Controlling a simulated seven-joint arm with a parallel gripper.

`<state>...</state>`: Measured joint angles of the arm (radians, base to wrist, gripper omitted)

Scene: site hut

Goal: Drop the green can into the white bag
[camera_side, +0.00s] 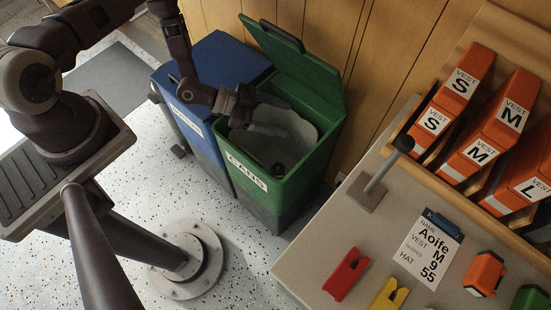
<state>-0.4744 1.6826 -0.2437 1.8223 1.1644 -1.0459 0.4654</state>
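The green bin (283,200) labelled "CANS" stands open with its green lid (300,62) tipped back. A white bag (301,146) lines it. My gripper (272,116) reaches over the bin's left rim into its mouth. Its two grey fingers look spread apart, with nothing seen between them. A small dark round thing (278,169) lies low in the bag near the front wall. It may be the end of a can, but I cannot make out its colour. No green can shows clearly elsewhere.
A blue bin (212,62) with a shut lid stands left of the green one. The bench (320,255) at right holds a dark-knobbed lever (385,172), red (346,274) and yellow (388,297) clips, a name card (430,248) and orange vest boxes (458,95).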

